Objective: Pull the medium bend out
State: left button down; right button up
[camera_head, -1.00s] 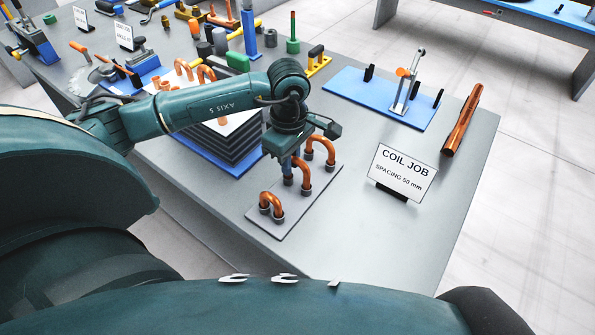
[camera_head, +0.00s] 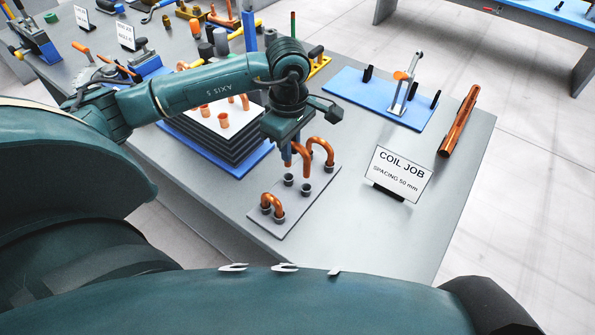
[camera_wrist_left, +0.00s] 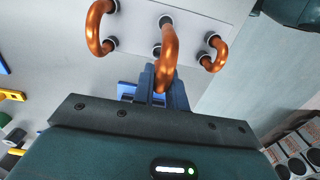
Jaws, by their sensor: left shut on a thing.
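The medium bend (camera_head: 302,156) is a copper U-shaped tube, now raised above the grey plate (camera_head: 292,212). My left gripper (camera_head: 289,156) is shut on it from above. In the left wrist view the blue fingers (camera_wrist_left: 160,78) meet the medium bend (camera_wrist_left: 169,58). Two empty sockets (camera_head: 306,189) show on the plate below it. A smaller bend (camera_head: 271,204) stands in sockets at the plate's near end. A larger bend (camera_head: 321,150) stands at the far end. Part of the held bend is hidden by the gripper. My right gripper is out of view.
A "COIL JOB" sign (camera_head: 400,176) stands right of the plate. A dark stacked block (camera_head: 205,149) with copper fittings is to the left. A blue fixture board (camera_head: 350,95) and a copper tube (camera_head: 459,122) lie behind. Bare table (camera_head: 385,230) is free at front right.

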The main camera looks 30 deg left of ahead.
pick_arm(q)
jog(key=shift+r, duration=1.45)
